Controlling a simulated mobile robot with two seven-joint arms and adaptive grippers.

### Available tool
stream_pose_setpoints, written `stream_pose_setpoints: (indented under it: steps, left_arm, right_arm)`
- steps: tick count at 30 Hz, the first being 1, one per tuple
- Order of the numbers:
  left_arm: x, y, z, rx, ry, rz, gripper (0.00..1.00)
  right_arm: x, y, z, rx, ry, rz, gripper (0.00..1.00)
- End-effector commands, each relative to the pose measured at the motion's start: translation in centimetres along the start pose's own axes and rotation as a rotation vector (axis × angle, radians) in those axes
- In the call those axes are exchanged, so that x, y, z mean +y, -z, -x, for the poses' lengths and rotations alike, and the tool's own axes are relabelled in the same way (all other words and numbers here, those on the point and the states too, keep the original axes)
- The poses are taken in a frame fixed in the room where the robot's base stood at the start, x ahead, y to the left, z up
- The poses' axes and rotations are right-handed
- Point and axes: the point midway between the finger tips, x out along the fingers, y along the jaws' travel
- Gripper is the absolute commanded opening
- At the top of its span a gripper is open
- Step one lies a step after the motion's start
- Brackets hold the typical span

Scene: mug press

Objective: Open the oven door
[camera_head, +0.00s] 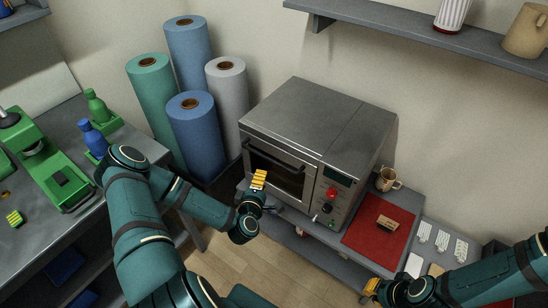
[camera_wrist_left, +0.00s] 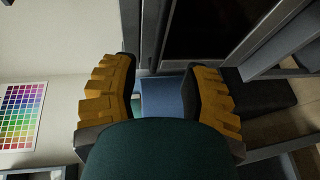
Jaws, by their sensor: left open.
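The grey oven (camera_head: 318,132) stands on a low bench in the middle of the head view. Its door (camera_head: 289,181), with a dark window, faces the front and looks shut. My left gripper (camera_head: 259,180) is in front of the door's left part, its yellow fingertips over the door in the picture. In the left wrist view the two yellow fingers are spread apart with nothing between them (camera_wrist_left: 158,97). The dark door window (camera_wrist_left: 205,25) shows beyond, at the upper right. Whether the fingers touch the door is unclear. My right gripper (camera_head: 372,288) is at the lower right, partly hidden.
A red mat (camera_head: 372,247) with a small stamp-like block (camera_head: 387,224) and a mug (camera_head: 387,179) lie right of the oven. Blue, green and white rolls (camera_head: 194,135) stand left of it. A shelf (camera_head: 410,32) hangs above. Wooden floor is free in front.

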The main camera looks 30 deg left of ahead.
Motion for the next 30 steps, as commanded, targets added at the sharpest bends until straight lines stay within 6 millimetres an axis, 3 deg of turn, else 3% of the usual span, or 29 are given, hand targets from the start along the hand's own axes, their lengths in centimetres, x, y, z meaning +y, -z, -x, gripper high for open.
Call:
stream_pose_setpoints:
  steps: [18,24,30]
  left_arm:
    - [-0.1,-0.1,-11.0,-0.002,0.0,-0.001,0.46]
    - [0.0,-0.2,-12.5,-0.004,0.001,-0.001,0.46]
    - [0.0,-0.2,-12.7,-0.004,0.002,-0.001,0.46]
  right_arm:
    - [0.4,-0.5,-1.1,-0.011,0.001,0.003,0.0]
    - [0.5,-0.6,-1.3,-0.013,0.001,0.004,0.0]
    - [0.5,-0.6,-1.3,-0.013,0.001,0.004,0.0]
